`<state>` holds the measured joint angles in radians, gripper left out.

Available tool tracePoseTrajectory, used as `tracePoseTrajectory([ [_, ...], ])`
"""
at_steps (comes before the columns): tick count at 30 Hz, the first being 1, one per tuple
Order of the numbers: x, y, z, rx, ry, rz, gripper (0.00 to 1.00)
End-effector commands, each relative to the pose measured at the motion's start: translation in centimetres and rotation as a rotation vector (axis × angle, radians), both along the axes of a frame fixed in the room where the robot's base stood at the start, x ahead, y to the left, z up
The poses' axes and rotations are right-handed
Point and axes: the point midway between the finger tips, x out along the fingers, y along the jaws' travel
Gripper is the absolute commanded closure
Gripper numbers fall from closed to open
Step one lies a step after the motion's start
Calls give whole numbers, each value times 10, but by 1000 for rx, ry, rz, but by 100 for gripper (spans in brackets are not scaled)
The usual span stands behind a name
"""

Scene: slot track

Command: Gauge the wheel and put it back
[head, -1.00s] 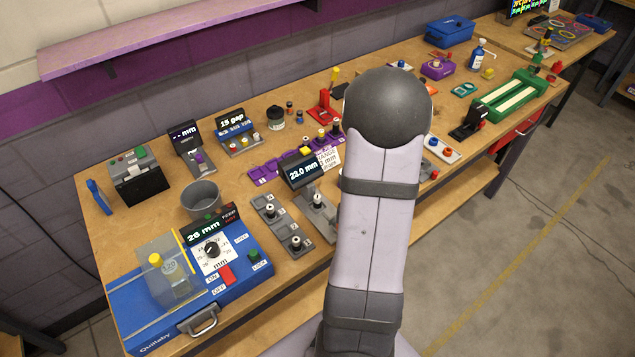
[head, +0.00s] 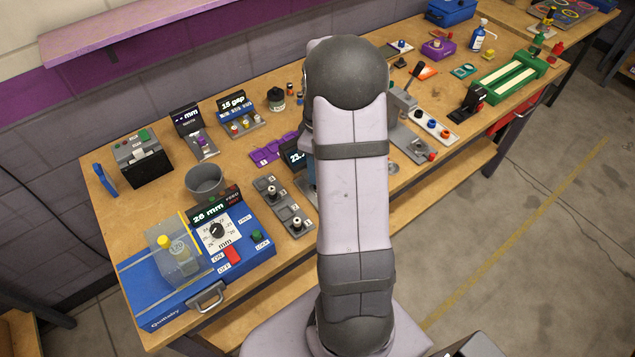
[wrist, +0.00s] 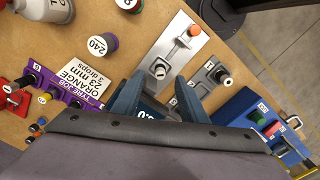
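The gauge shows in the wrist view as a light metal plate (wrist: 184,46) with an orange knob (wrist: 195,30). A small grey-and-white wheel (wrist: 160,68) sits on its near part. The gauge's dark display (wrist: 150,113) lies between my fingers, its reading mostly covered. My gripper (wrist: 160,87) has its two blue-grey fingers apart, with the wheel just beyond the tips and nothing visibly held. In the head view my arm hides the gripper and most of the gauge; part of the display (head: 295,156) shows. A grey slot rack (head: 283,207) holds two wheels (head: 271,193).
A blue machine (head: 200,278) reading 26 mm stands left of the rack, with a grey cup (head: 204,180) behind it. A purple rack (wrist: 52,82) with an orange 23 mm job card (wrist: 87,76) and a 240 jar (wrist: 103,44) lie nearby.

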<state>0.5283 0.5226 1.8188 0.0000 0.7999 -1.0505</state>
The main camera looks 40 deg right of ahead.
Motion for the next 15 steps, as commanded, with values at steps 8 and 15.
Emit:
tracePoseTrajectory([
  [8, 0, 1, -7, 1, 2, 1, 61],
  [15, 1, 3, -31, 2, 5, 2, 61],
])
